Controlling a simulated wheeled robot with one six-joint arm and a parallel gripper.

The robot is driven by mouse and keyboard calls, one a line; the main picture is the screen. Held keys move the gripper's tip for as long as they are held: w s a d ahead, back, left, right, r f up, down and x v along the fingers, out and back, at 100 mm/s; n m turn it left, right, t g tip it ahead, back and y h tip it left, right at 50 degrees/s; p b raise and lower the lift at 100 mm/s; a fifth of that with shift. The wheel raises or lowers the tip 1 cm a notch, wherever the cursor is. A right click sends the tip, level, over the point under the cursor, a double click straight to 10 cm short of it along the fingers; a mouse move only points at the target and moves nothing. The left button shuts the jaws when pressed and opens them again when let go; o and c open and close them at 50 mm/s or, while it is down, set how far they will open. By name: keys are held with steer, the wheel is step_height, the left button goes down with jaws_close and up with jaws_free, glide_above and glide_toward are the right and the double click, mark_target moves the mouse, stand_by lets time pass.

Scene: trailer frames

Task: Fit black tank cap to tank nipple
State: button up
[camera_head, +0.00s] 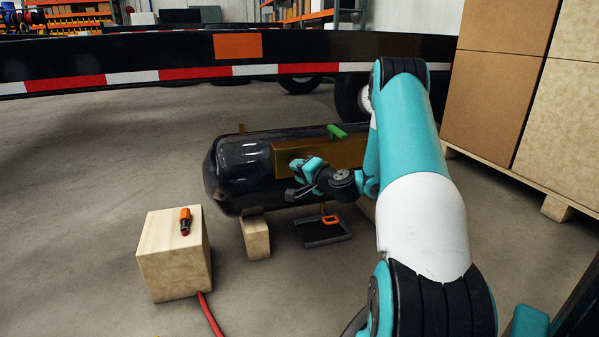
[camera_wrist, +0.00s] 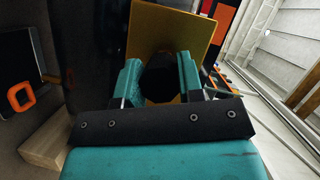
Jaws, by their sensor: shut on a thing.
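The black tank (camera_head: 245,165) lies on its side on wooden blocks in the head view. A yellow-brown plate (camera_head: 345,152) stands against its near side and also fills the space beyond the jaws in the wrist view (camera_wrist: 190,35). My gripper (camera_head: 297,178) is in front of the plate's left part. In the wrist view my gripper (camera_wrist: 159,78) is shut on a round black cap (camera_wrist: 158,75), with one teal finger on each side. The cap is dark and its far face is hidden. I cannot make out the tank nipple, or whether the cap touches anything.
A dark tray (camera_head: 312,235) with an orange ring (camera_head: 330,219) is on the floor below the tank. A wooden block (camera_head: 165,262) with an orange-and-black tool (camera_head: 185,222) stands left. Boxes (camera_head: 500,75) stand right; the trailer frame (camera_head: 140,60) runs behind. Floor at left is clear.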

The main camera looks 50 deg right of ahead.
steer(key=shift+w+d+p, duration=0.25)
steer(key=shift+w+p, duration=0.1)
steer(key=shift+w, duration=0.05)
steer(key=o, duration=1)
steer(key=shift+c, duration=0.2)
steer(key=b+v, duration=0.4)
steer(key=v, duration=1.3)
steer(key=shift+s, duration=0.2)
